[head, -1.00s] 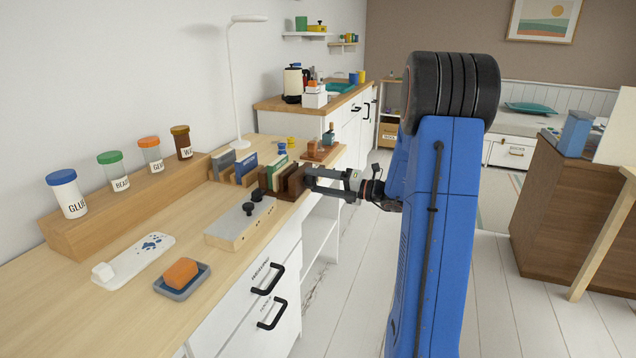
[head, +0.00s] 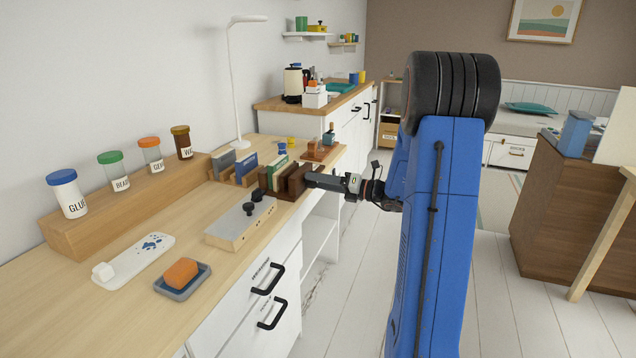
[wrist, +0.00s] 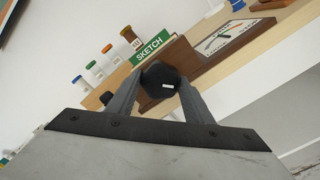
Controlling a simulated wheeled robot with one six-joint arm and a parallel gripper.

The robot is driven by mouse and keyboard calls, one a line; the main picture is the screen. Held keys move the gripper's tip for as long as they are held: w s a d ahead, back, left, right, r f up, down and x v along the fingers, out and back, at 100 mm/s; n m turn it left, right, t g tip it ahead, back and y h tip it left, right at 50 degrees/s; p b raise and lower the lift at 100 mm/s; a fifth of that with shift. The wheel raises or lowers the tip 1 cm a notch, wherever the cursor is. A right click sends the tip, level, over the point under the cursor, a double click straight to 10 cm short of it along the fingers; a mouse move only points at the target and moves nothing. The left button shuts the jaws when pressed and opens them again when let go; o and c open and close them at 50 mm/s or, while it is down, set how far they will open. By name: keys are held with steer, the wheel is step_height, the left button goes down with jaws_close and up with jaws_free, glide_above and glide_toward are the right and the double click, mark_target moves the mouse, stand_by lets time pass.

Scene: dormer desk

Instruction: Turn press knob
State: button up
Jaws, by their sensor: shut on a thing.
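The press is a dark brown wooden block (head: 297,181) at the right edge of the desk in the head view. It also shows in the wrist view (wrist: 186,60), behind its knob. My gripper (head: 311,180) reaches the press from the right. In the wrist view my gripper (wrist: 160,85) is shut on the knob, one finger on each side. The knob is hidden by my gripper in the head view.
A grey box with two black knobs (head: 240,222) sits nearer on the desk (head: 110,315). An orange block (head: 181,271) rests in a grey dish. Black drawer handles (head: 267,279) stick out below. The floor right of the desk is clear.

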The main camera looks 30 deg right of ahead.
steer(key=m, duration=2.1)
steer(key=shift+f, duration=0.1)
stand_by(2.7)
stand_by(0.3)
steer(key=o, duration=1)
steer(key=shift+o, duration=0.2)
